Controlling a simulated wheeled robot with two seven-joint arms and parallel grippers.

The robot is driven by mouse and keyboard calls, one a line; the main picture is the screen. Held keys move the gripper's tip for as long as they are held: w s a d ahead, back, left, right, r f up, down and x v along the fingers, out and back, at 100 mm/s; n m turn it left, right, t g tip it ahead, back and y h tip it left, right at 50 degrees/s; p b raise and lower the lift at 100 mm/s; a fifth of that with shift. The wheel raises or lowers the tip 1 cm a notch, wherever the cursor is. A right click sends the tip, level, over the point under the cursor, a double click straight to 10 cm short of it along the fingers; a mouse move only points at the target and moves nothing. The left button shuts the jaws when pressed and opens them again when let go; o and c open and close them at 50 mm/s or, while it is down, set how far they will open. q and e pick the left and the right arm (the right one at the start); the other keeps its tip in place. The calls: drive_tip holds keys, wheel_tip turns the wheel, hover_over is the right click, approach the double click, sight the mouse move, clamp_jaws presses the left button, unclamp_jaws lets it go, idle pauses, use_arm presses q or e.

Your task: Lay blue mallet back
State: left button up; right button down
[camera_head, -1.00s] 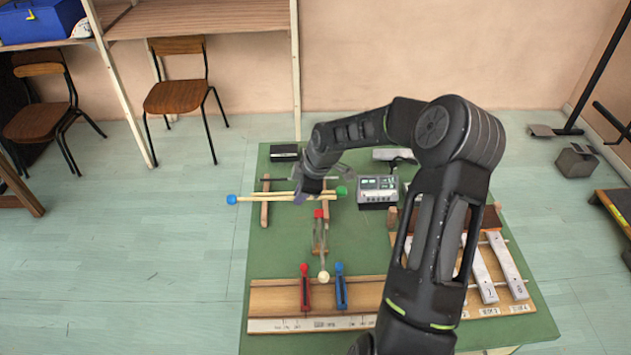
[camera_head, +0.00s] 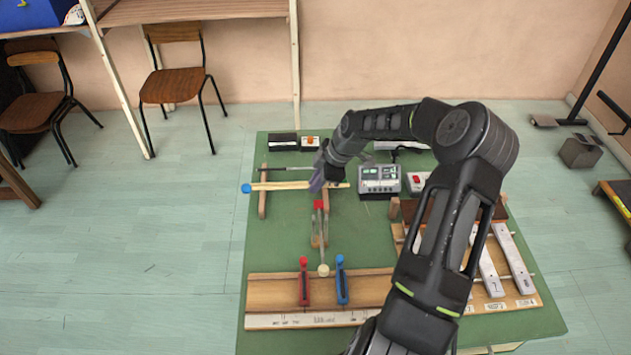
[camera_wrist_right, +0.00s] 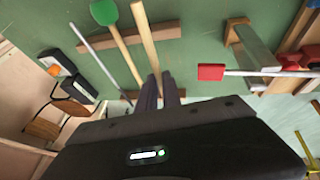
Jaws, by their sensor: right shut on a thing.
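The blue mallet has a blue head (camera_head: 246,188) at the left and a pale wooden handle (camera_head: 282,186) pointing right, over the wooden rest bars (camera_head: 262,203). My right gripper (camera_head: 318,182) is shut on this handle, seen in the right wrist view (camera_wrist_right: 160,90) with the handle (camera_wrist_right: 146,38) between its fingers. The blue head is hidden there. I cannot tell whether the handle touches the bars. A green mallet (camera_wrist_right: 104,12) lies beside it across a rest bar (camera_wrist_right: 125,38). My left gripper is not in view.
A thin metal rod (camera_wrist_right: 95,60) lies beside the mallets. A grey box with dials (camera_head: 379,180) stands right of the gripper.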

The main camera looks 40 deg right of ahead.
drive_tip(key=shift+f+b, duration=1.6)
drive_tip(key=shift+f, duration=0.9)
drive_tip(key=shift+f+b, duration=0.3)
drive_tip(key=c, duration=1.5)
unclamp_jaws()
drive_tip(key=shift+o, duration=0.2)
drive_tip(key=b+v, duration=0.1)
drive_tip(key=v, duration=0.6)
drive_tip(key=shift+s+r, duration=0.1)
drive_tip(key=shift+r, duration=0.3)
